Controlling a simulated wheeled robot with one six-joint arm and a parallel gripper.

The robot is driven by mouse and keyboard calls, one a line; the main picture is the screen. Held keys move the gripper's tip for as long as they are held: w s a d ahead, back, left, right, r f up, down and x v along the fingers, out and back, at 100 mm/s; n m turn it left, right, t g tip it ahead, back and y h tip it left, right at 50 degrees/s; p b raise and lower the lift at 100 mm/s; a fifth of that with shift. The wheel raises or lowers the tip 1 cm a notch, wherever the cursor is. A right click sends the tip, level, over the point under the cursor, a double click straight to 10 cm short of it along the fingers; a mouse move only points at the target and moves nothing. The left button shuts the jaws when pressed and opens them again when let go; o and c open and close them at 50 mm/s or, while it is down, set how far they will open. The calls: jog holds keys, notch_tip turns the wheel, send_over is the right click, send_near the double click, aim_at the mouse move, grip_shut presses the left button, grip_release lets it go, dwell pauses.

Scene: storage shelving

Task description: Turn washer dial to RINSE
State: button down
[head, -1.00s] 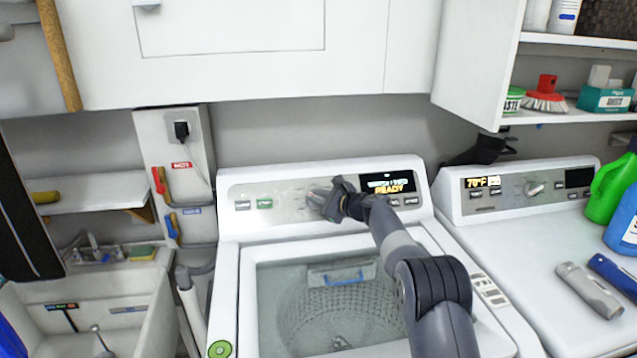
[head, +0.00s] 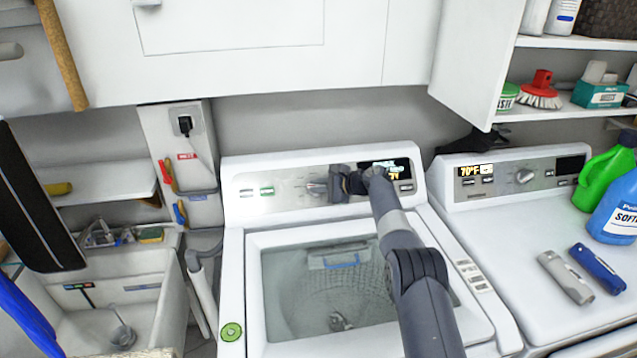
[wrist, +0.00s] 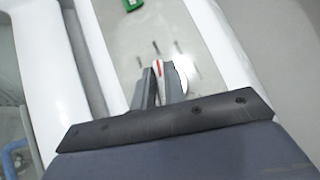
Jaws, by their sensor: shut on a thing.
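The washer (head: 233,262) stands in the middle of the head view, with a silver control panel (head: 290,206) along its back. My gripper (head: 322,188) is at the panel, shut on the washer dial. In the wrist view, the dial (wrist: 181,80) shows as a pale round edge with a red mark beside and between the fingers (wrist: 159,84). My gripper hides most of the dial. Short dark marks ring it on the panel. The washer display (head: 400,164) is lit, but my arm covers part of it and its text is not readable.
A green button (head: 267,191) sits left of the dial. The dryer (head: 500,270) stands right of the washer, with detergent bottles (head: 612,222) and two small cylinders on top. A sink (head: 140,325) is at left. White cabinets (head: 230,30) hang above the panel.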

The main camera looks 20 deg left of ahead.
jog(key=shift+f, duration=0.1)
dwell(0.3)
jog(key=c, duration=1.5)
grip_release()
jog(key=shift+o, duration=0.2)
jog(key=shift+d, duration=0.1)
jog(key=b+v, duration=0.4)
jog(key=v, duration=0.6)
jog(key=shift+s+d+r+b, duration=0.15)
jog(key=shift+d+r+b, duration=0.1)
jog(key=shift+b, duration=0.1)
jog(key=shift+a, duration=0.2)
jog(key=p+x, duration=0.3)
jog(key=x, duration=0.5)
jog(key=shift+a+f+p, duration=0.1)
jog(key=shift+a+p, duration=0.15)
jog(key=shift+p, duration=0.1)
jog(key=shift+p+x, duration=0.5)
jog(key=shift+x, duration=0.5)
